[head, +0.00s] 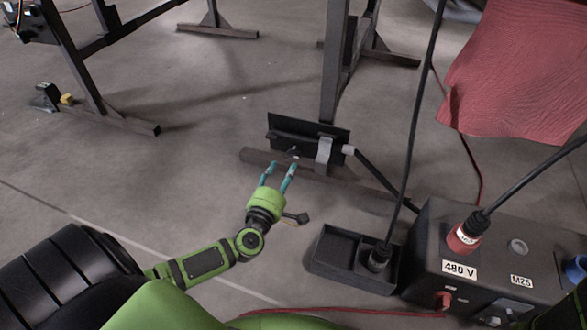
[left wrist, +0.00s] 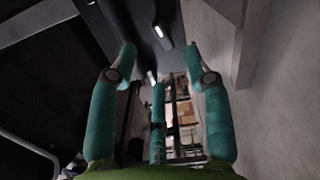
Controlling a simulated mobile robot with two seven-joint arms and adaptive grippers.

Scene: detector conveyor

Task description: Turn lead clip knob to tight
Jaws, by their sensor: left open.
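A dark clip assembly with a black plate (head: 312,131) stands on the foot of a metal leg, mid-picture in the head view. A grey bracket (head: 324,152) and a light grey cylindrical end (head: 348,150) sit at its right. A small dark part with a pale glint shows at the plate's lower edge, apparently the knob (head: 295,153); its setting cannot be read. My left gripper (head: 281,168) is open and empty just in front of it. In the left wrist view a dark part with a bright spot (left wrist: 163,39) lies beyond the spread fingers (left wrist: 159,62). My right gripper is not in view.
A black cable hangs right of the clip. A red cloth (head: 520,75) covers something at upper right.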

